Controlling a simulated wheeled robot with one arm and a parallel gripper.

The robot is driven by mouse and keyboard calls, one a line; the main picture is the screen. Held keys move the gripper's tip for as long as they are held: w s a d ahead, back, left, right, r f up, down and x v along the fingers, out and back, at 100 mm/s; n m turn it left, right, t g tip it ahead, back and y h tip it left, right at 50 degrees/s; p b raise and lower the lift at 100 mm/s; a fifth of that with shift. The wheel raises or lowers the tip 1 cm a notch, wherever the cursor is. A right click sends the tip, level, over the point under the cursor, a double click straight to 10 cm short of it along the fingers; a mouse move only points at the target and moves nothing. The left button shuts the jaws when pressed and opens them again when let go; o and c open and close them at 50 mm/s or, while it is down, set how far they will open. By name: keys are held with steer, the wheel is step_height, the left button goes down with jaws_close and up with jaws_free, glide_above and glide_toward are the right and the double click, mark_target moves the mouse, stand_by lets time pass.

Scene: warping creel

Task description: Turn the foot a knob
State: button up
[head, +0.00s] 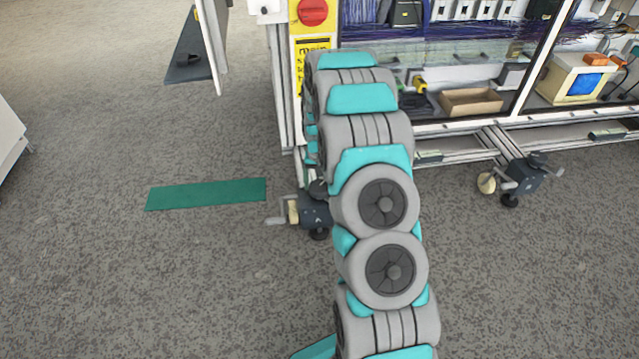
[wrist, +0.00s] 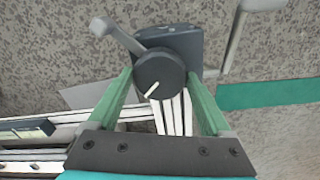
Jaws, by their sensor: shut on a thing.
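The knob (wrist: 160,73) is round and dark with a short white line on its face. It sits on the dark foot block (wrist: 183,42) in the wrist view. My gripper (wrist: 158,80) has green fingers on both sides of the knob and is shut on it. The white line slants, from lower left to upper right. In the head view, a dark foot (head: 316,212) stands at the frame's lower left corner, partly behind my arm. I cannot read any letter naming the foot.
A pale lever (wrist: 118,38) sticks out from the block, close to the left finger. A second foot (head: 522,180) stands further right under the frame. A green strip (head: 205,194) lies on the floor. A red rotary switch (head: 312,12) is on the yellow panel. Floor at left is mostly clear.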

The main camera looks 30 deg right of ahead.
mark_target(319, 186)
steer(key=m, duration=0.4)
steer(key=o, duration=1.2)
steer(key=shift+c, duration=0.2)
steer(key=shift+r, duration=3.85)
steer(key=shift+r, duration=0.1)
